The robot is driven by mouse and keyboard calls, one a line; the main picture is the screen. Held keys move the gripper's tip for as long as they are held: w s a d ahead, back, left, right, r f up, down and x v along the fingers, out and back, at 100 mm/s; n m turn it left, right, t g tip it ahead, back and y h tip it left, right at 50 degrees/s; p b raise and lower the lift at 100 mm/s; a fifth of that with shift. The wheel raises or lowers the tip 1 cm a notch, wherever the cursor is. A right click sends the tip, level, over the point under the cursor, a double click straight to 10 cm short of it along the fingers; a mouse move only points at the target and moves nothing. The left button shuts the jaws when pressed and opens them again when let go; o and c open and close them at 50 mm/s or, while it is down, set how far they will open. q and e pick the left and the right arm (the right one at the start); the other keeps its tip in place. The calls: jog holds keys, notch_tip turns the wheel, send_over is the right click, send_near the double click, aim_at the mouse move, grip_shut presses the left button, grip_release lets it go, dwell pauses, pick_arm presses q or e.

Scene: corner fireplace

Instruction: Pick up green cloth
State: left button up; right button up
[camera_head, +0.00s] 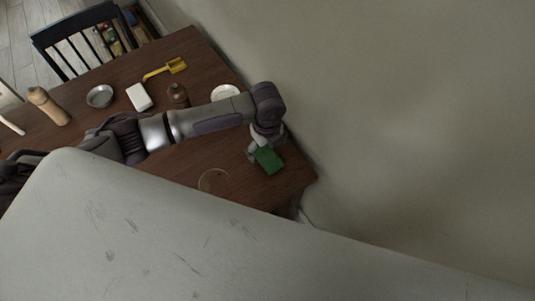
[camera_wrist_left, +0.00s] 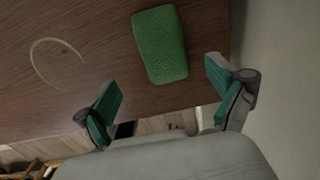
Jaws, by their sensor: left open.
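The green cloth (camera_head: 269,160) is a small folded block lying on the brown wooden table near its right end. In the left wrist view the cloth (camera_wrist_left: 159,45) shows whole, with a textured surface, lying beyond the fingertips. My left gripper (camera_head: 257,147) is right at the cloth in the head view, with the arm reaching in from the left. In the left wrist view my left gripper (camera_wrist_left: 162,82) is open, its two teal-padded fingers wide apart, with nothing between them. I cannot tell the height of the fingers above the table. My right gripper is not in view.
The table (camera_head: 232,180) stands against a plain wall (camera_head: 400,110). A pale ring mark (camera_head: 213,180) lies left of the cloth. A white plate (camera_head: 225,92), a brown bottle (camera_head: 178,95), a white block (camera_head: 139,97), a yellow scoop (camera_head: 166,69) and a metal bowl (camera_head: 100,96) stand behind my arm.

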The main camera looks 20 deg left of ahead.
aim_at(270, 157)
pick_arm(q)
jog(key=shift+d+f+p, duration=0.2)
jog(key=shift+f+p, duration=0.05)
jog(key=shift+f, duration=0.35)
jog(key=shift+d+f+p, duration=0.2)
jog(key=shift+f, duration=0.35)
notch_tip(270, 157, down, 2)
jog(key=shift+d+f, duration=0.15)
jog(key=shift+f, duration=0.5)
jog(key=shift+c, duration=0.2)
jog(key=c, duration=1.1)
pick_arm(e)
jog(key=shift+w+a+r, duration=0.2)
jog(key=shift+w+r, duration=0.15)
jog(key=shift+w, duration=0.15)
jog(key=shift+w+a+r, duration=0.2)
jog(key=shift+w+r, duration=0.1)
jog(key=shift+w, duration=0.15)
pick_arm(q)
jog(key=shift+w, duration=0.1)
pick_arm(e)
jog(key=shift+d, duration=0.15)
